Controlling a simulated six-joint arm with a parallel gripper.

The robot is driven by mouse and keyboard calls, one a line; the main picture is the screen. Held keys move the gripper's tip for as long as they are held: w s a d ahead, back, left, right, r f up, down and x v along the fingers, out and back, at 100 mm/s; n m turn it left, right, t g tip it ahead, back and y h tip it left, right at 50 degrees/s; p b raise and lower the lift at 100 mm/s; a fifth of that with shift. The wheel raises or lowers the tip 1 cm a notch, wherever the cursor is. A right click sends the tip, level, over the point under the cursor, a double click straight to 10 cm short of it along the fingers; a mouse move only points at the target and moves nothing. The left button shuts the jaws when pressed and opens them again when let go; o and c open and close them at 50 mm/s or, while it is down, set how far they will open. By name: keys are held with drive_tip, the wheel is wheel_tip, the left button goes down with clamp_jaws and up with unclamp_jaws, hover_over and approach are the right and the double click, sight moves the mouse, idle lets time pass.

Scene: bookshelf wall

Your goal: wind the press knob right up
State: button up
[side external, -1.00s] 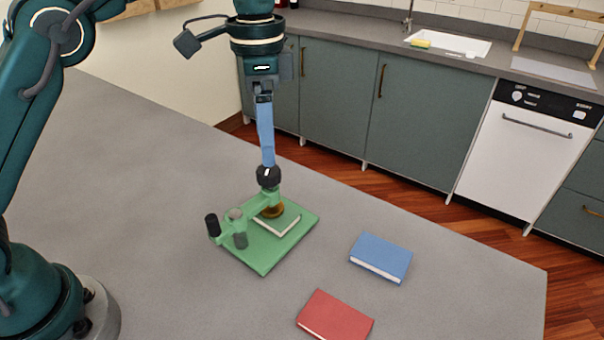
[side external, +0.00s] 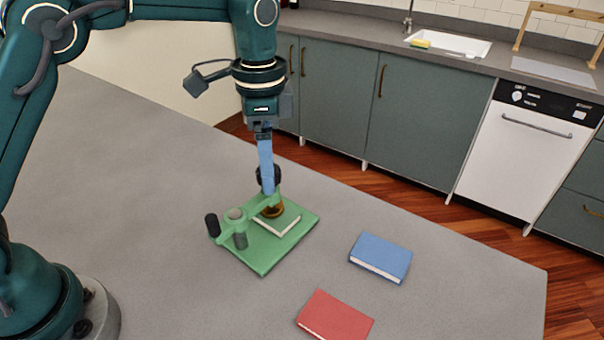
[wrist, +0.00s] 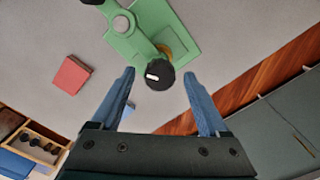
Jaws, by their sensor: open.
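The green book press (side external: 256,252) stands on the grey table, and it also shows in the wrist view (wrist: 185,20). Its round black knob (side external: 261,177) tops the screw at the end of the press arm. In the wrist view the knob (wrist: 160,74) has a pale line mark pointing left. A brass foot (side external: 272,211) sits under the arm over a flat pale-edged block (side external: 286,224). My gripper (wrist: 159,78) points down at the knob, its two blue fingers open on either side with gaps. In the side view a finger hides part of the knob.
A blue book (side external: 381,257) and a red book (side external: 335,316) lie on the table to the right of the press. A black-topped handle (side external: 212,225) sticks up at the press's left end. Bare table (side external: 150,190) surrounds the press.

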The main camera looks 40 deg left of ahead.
clamp_jaws()
drive_tip(key=shift+n, duration=0.3)
